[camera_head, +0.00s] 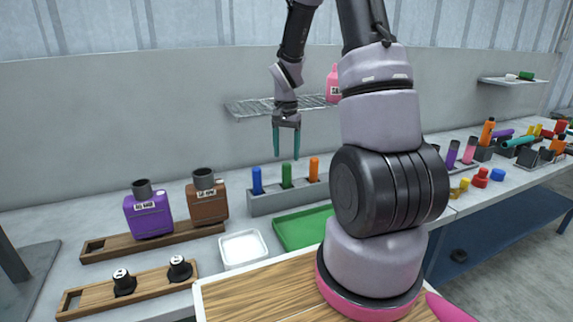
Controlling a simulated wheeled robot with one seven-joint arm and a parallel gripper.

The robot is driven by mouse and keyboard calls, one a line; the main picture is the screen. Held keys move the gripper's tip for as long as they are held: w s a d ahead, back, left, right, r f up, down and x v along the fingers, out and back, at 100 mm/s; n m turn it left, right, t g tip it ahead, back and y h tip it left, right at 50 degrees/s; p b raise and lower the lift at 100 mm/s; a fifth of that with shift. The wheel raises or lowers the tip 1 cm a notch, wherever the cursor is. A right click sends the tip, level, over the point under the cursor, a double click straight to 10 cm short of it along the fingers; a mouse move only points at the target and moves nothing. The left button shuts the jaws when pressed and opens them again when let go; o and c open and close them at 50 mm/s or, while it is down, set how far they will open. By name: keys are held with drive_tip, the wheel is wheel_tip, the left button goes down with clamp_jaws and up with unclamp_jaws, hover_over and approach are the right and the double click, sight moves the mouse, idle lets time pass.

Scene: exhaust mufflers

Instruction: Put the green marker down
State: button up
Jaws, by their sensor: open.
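A green marker (287,175) stands upright in a grey rack (262,203), between a blue marker (257,180) and an orange marker (314,169). My gripper (286,144) hangs pointing down above the rack, with its two teal fingers apart and nothing between them. Its fingertips are apart from the green marker and a little above its top in the picture. The lower part of the marker is hidden in the rack.
A green tray (302,232) and a white tray (243,247) lie in front of the rack. Purple (150,215) and brown (208,203) containers stand in a wooden holder at left. A wire shelf (250,107) is behind my gripper. My arm hides part of the bench.

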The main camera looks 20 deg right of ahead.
drive_tip(key=s+a+r+n+t, duration=0.15)
drive_tip(key=s+r, duration=0.25)
drive_tip(key=r, duration=0.6)
drive_tip(key=s+a+r+n+t, duration=0.15)
drive_tip(key=s+r, duration=0.25)
drive_tip(key=r, duration=0.6)
drive_tip(key=s+a+r+n+t+y, duration=0.1)
drive_tip(key=s+a+r+t, duration=0.1)
drive_tip(key=s, duration=0.4)
drive_tip(key=s+a+r+t+y, duration=0.1)
drive_tip(key=s+a+r+t, duration=0.1)
drive_tip(key=s+r, duration=0.3)
drive_tip(key=shift+s+a+n, duration=0.4)
drive_tip(key=shift+s+a, duration=0.05)
drive_tip(key=shift+s, duration=0.45)
drive_tip(key=shift+r, duration=0.1)
